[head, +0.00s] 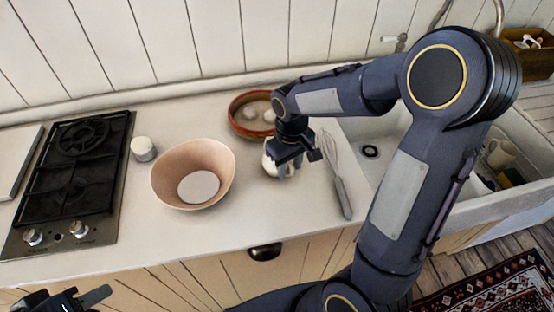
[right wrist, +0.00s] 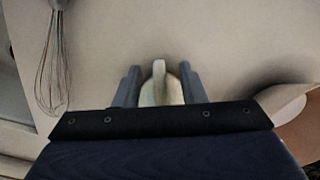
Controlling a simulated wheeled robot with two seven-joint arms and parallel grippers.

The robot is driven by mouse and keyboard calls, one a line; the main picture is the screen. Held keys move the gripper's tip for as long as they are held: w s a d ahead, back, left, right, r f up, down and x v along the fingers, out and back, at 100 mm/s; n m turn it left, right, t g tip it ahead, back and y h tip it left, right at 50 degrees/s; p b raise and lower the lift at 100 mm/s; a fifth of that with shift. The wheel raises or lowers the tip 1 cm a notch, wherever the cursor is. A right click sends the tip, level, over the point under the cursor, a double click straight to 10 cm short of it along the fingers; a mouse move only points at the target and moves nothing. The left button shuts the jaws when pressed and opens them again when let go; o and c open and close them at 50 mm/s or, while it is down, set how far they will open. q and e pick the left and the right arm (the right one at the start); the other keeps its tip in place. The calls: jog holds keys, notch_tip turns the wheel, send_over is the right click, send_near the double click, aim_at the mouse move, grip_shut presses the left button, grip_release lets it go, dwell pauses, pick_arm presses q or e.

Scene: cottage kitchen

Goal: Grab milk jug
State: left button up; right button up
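The milk jug (head: 268,164) is cream-white and stands on the counter, largely hidden under my right gripper (head: 285,168) in the head view. In the right wrist view its pale handle (right wrist: 159,82) points up the picture, with the jug body behind it. The two fingers of my right gripper (right wrist: 159,86) stand on either side of the handle, with a visible gap on each side, so it is open around the handle. My left gripper (head: 82,299) is only partly visible at the bottom left, away from the jug; its opening is unclear.
A pink bowl (head: 160,182) stands left of the jug, and a terracotta dish (head: 236,122) with pale round things stands behind it. A whisk (head: 342,190) lies to the right, beside the sink (head: 385,127). A black hob (head: 75,170) and small white-topped jar (head: 143,149) are further left.

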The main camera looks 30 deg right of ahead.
jog(key=shift+c, duration=0.4)
grip_shut()
jog(key=shift+w+r, duration=0.1)
jog(key=shift+r, duration=0.15)
